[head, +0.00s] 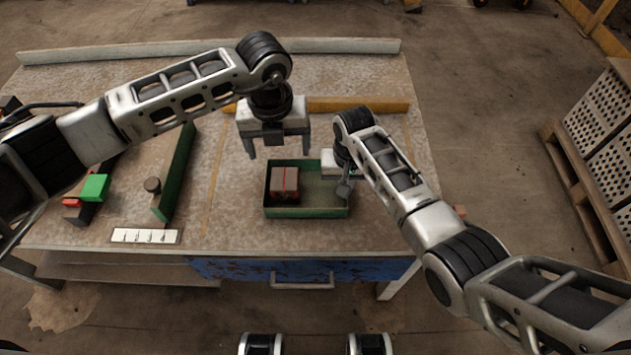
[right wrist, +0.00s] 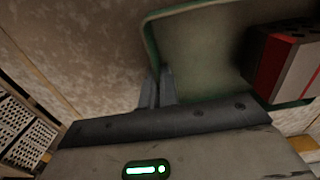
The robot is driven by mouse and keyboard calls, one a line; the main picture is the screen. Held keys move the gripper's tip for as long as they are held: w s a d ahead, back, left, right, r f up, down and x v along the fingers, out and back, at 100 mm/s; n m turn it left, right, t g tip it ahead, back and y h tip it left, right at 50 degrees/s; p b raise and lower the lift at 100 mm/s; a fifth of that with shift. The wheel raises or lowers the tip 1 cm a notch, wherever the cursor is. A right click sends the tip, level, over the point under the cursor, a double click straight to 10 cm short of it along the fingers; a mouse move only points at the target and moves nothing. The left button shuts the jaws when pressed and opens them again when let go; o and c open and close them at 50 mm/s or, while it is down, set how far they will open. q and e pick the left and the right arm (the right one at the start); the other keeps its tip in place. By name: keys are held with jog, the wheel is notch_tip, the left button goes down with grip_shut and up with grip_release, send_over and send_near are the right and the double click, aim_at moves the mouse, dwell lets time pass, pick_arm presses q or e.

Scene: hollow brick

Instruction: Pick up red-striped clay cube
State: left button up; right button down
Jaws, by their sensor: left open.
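In the right wrist view the cube (right wrist: 284,68) is at the right edge, partly cut off. My left gripper (head: 279,150) is open and empty, pointing down above the back left of the tray. My right gripper (head: 345,188) is at the tray's right side, apart from the cube.
A white marked strip (head: 145,236) lies near the front edge. A yellow bar (head: 357,104) lies behind the tray.

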pick_arm(q)
jog(key=r, duration=0.2)
send_over(285, 179)
jog(key=shift+m+t, duration=0.4)
jog(key=f, duration=0.6)
jog(key=shift+s+a+f, duration=0.15)
jog(key=shift+s+a, duration=0.1)
jog(key=shift+a, duration=0.05)
jog(key=f, duration=0.5)
jog(key=shift+w+d+f, duration=0.1)
jog(key=shift+w+d, duration=0.05)
jog(key=shift+d, duration=0.1)
jog(key=c, duration=1.1)
